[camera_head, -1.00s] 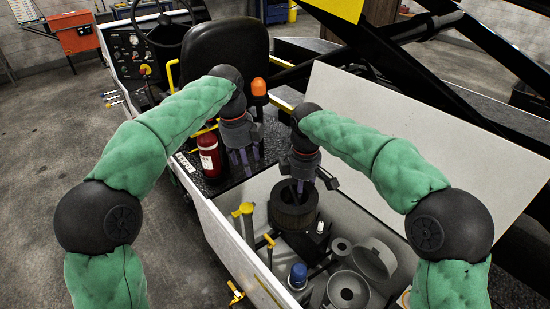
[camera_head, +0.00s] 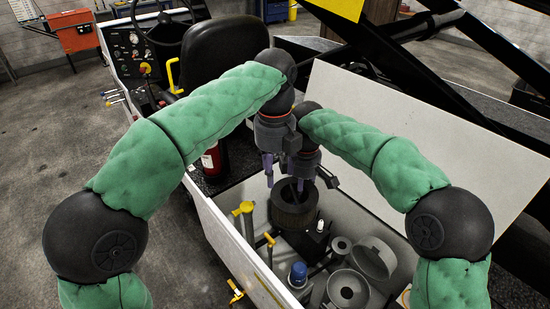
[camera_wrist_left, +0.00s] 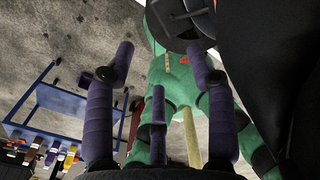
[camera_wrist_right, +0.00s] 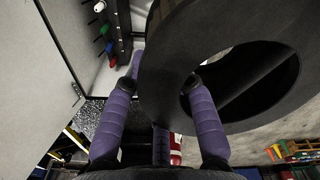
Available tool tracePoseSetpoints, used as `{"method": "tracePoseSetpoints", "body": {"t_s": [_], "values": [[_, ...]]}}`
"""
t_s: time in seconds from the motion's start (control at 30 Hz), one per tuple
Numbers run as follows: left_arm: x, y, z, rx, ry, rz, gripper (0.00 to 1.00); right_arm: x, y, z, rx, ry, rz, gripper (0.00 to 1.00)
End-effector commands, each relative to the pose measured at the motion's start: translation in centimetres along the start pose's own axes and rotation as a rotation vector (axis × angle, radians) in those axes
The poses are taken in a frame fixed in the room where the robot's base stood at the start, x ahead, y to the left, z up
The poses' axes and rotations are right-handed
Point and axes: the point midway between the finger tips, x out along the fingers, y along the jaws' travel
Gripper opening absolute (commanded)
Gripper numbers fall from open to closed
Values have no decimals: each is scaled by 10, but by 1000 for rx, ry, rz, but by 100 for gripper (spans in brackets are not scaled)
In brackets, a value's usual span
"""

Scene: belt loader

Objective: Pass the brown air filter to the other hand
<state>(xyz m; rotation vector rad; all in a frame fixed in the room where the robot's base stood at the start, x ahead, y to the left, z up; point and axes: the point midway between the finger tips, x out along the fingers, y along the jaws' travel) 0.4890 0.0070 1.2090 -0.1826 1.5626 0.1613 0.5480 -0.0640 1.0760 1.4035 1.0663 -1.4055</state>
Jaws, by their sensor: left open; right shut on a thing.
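The brown air filter (camera_head: 292,216) is a dark ring-shaped cylinder at the compartment's far end in the head view. My right gripper (camera_head: 301,184) is shut on its wall from above. In the right wrist view the filter (camera_wrist_right: 168,95) is large and close, with one finger inside its hole. My left gripper (camera_head: 274,173) is open and empty, just left of the right gripper and close to the filter's upper rim. The head view does not show clearly whether the filter touches the compartment floor.
The open compartment (camera_head: 222,232) also holds yellow-handled tools (camera_head: 245,212), a blue-capped can (camera_head: 298,273) and grey round parts (camera_head: 372,258). A white panel (camera_head: 410,140) stands along the right. A red extinguisher (camera_head: 211,160) and a black seat (camera_head: 222,60) are behind.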

Motion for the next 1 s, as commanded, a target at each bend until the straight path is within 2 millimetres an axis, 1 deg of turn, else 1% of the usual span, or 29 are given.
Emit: {"method": "tracePoseSetpoints", "body": {"t_s": [0.03,0.3,0.5,0.7,0.97,1.0], "values": [[9,1,0,0,3,3,55,-1,0,0,0,1,1,0],[55,1,0,-1,3,2,55,-1,0,0,0,1,1,0],[78,1,0,-2,2,1,55,-1,0,0,0,1,1,0],[89,0,0,-2,1,0,55,-1,0,0,0,1,1,0],[90,0,0,-2,0,0,55,-1,0,0,0,1,1,0],[90,0,0,-2,0,0,50,-1,0,0,0,1,1,0]]}}
